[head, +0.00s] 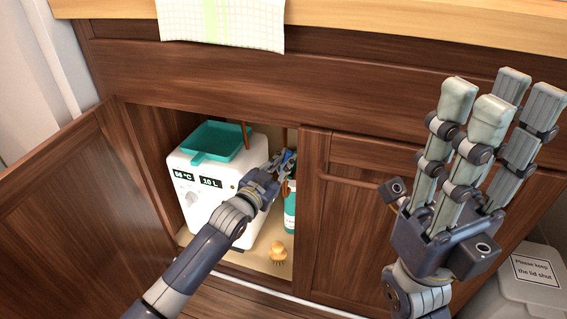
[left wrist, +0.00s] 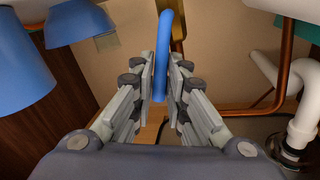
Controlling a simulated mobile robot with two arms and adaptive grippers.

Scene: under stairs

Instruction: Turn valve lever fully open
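The blue valve lever (left wrist: 163,45) stands upright between my left gripper's (left wrist: 161,80) fingers in the left wrist view. The finger pads lie close along both its sides and look shut on it. A brass-coloured part (left wrist: 178,32) shows just behind the lever. In the head view my left gripper (head: 284,163) is inside the open cabinet, right of the white boiler; only a little blue of the lever shows there. My right gripper (head: 500,95) is raised in front of the closed door, fingers pointing up and apart, empty.
A white boiler (head: 213,232) with a teal tray (head: 217,142), a teal bottle (head: 290,215) and a brush (head: 278,252) stand in the cabinet. The open door (head: 75,215) is left. White pipe (left wrist: 305,110) and copper pipe (left wrist: 284,65) run right of the lever.

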